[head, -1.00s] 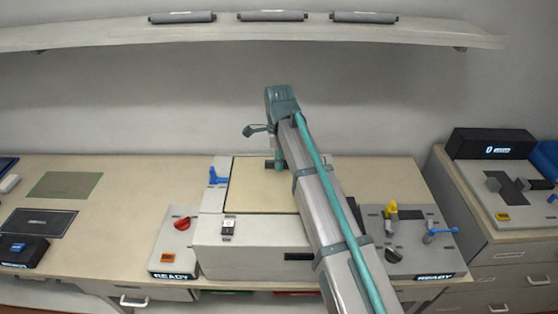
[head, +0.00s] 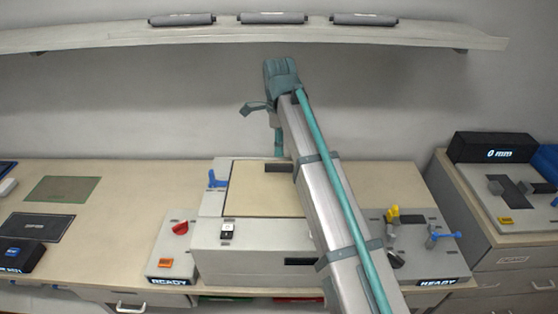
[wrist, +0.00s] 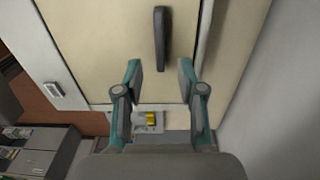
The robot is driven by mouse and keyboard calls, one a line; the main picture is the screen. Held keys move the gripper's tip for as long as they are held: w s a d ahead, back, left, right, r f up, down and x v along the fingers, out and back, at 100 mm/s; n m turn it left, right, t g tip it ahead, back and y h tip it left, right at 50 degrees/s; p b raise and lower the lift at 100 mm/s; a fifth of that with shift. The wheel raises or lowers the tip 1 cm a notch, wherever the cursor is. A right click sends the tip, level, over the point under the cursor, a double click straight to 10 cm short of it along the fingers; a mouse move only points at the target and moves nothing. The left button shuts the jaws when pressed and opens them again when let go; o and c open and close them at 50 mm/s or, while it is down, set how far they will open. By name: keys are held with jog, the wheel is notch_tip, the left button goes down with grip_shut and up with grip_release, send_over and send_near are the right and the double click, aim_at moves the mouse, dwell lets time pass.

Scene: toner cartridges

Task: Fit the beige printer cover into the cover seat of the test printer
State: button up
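The beige printer cover (head: 255,188) lies flat in the top of the test printer (head: 248,235), inside its pale frame; I cannot tell if it sits fully flush. In the wrist view the cover (wrist: 100,45) fills the upper middle and carries a dark bar handle (wrist: 161,38). The printer's frame (wrist: 58,40) runs along its left side. My gripper (wrist: 161,72) is open and empty, its fingers spread with a gap between them and the handle beyond the tips. In the head view my gripper (head: 278,145) points down above the cover; my arm hides the cover's right part.
A blue lever (head: 217,179) stands at the printer's left edge. A red knob (head: 181,227) is on the left panel. A yellow lever (head: 392,213) and a blue handle (head: 443,236) are on the right panel. A shelf with grey rollers (head: 272,17) is above.

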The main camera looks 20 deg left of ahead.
jog(key=shift+r+b, duration=0.55)
jog(key=shift+r, duration=2.2)
jog(key=shift+w, duration=0.1)
